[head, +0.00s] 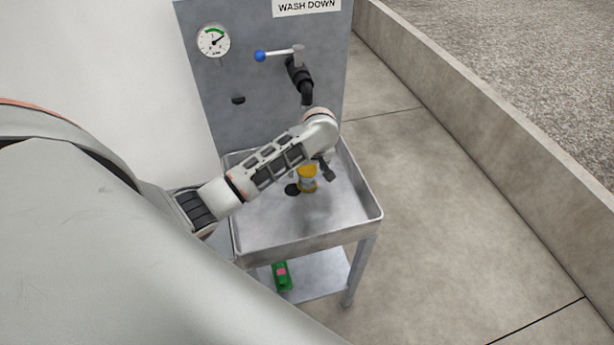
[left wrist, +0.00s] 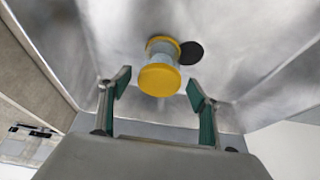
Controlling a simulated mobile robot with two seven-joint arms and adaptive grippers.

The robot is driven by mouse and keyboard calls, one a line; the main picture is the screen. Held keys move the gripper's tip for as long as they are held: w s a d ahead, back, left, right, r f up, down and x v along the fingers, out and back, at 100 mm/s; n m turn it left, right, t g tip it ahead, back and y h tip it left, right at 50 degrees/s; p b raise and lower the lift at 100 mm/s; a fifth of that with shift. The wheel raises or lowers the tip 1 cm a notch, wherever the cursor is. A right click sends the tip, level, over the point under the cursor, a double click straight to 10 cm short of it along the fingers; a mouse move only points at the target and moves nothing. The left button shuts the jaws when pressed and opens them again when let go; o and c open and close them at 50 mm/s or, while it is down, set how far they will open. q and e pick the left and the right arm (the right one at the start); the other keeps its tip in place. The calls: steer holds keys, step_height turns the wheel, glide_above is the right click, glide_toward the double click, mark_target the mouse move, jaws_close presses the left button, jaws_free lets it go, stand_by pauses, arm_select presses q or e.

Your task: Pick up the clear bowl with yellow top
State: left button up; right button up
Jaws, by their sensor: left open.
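The clear bowl with yellow top (head: 307,181) stands in the metal sink basin. In the left wrist view the bowl (left wrist: 160,66) shows a pale clear middle between a yellow top and a yellow base. My left gripper (head: 312,173) reaches down into the basin at the bowl, and my arm hides part of it in the head view. In the left wrist view my left gripper (left wrist: 157,86) is open, with one green-padded finger on each side of the bowl's near end and gaps between. My right gripper is in neither view.
A black drain disc (head: 292,189) lies beside the bowl. The sink basin (head: 290,243) has raised walls. A tap (head: 300,75) with a blue-knobbed lever hangs above its back. A green object (head: 282,277) sits on the lower shelf. The basin's front right is clear.

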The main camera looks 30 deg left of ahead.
arm_select(q)
steer(key=shift+w+f, duration=0.15)
steer(key=shift+f, duration=0.15)
steer(key=c, duration=1.4)
steer(key=shift+r, duration=0.15)
